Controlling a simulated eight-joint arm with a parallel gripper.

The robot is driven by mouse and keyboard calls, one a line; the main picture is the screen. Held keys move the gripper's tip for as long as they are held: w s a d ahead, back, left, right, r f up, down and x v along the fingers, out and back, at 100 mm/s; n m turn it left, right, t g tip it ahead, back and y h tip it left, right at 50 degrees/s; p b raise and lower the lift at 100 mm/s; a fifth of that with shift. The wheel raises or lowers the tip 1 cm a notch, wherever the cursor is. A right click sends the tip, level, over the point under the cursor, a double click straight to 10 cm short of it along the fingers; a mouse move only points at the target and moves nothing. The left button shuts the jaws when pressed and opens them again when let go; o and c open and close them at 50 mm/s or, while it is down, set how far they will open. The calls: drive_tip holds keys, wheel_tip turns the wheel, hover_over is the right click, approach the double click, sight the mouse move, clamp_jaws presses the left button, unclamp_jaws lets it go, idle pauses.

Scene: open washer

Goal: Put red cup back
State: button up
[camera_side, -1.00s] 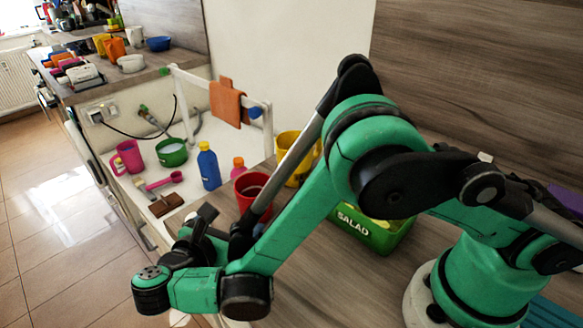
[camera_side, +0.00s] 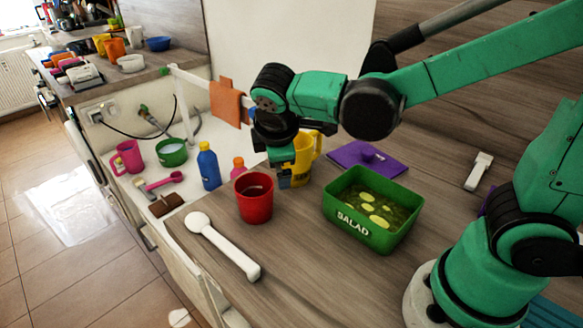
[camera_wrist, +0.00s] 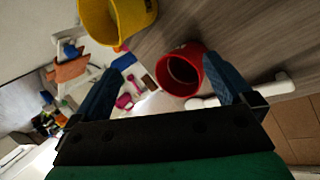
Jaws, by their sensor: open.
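The red cup (camera_side: 255,200) stands upright on the wooden counter near its left edge, with a dark inside. In the wrist view the red cup (camera_wrist: 180,72) shows ahead between the fingers, nearer the right one. My gripper (camera_side: 292,178) points down just behind and to the right of the cup in the side view, in front of the yellow cup. In the wrist view my gripper (camera_wrist: 162,88) is open, its blue fingers wide apart with nothing held.
A yellow cup (camera_side: 310,148) stands close behind my gripper. A green salad box (camera_side: 352,222) is to the right, with a purple lid (camera_side: 372,156) behind. A white spoon-like utensil (camera_side: 230,250) lies in front left. A blue bottle (camera_side: 208,166) stands left, beyond the counter edge.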

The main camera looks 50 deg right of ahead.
drive_tip(key=s+d+r+m+t+y, duration=0.1)
drive_tip(key=s+d+m+t+y, duration=0.2)
drive_tip(key=m, duration=0.7)
drive_tip(key=s+y, duration=0.1)
drive_tip(key=s, duration=0.1)
drive_tip(key=shift+s+r+m, duration=0.3)
drive_tip(key=shift+s+m, duration=0.1)
